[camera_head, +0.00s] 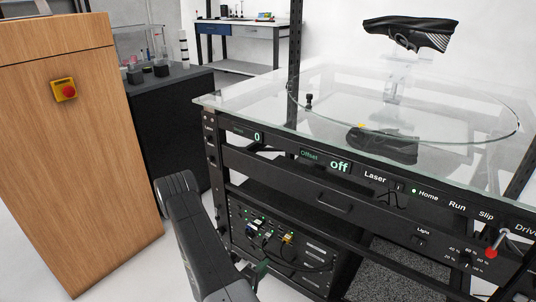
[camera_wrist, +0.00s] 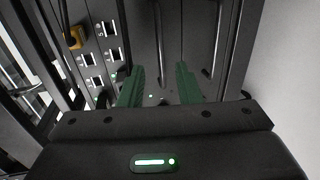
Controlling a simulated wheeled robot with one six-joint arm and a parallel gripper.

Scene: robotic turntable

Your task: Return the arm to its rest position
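My arm reaches up from the bottom of the head view, in front of the turntable rig. My gripper (camera_head: 258,272) is low, near the rack's patch panel, and partly hidden by my arm. In the wrist view its two green fingers (camera_wrist: 158,80) are apart, with nothing seen between them. Beyond them is a dark panel with several square ports (camera_wrist: 94,60) and an orange-yellow plug (camera_wrist: 75,37). I cannot tell how near the fingertips are to it.
The turntable rig's control strip (camera_head: 340,166) and glass top (camera_head: 265,98) overhang the rack. A black shoe (camera_head: 410,34) is above the glass. A wooden cabinet (camera_head: 70,170) with an emergency stop (camera_head: 65,90) stands left. Bare floor lies between cabinet and rig.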

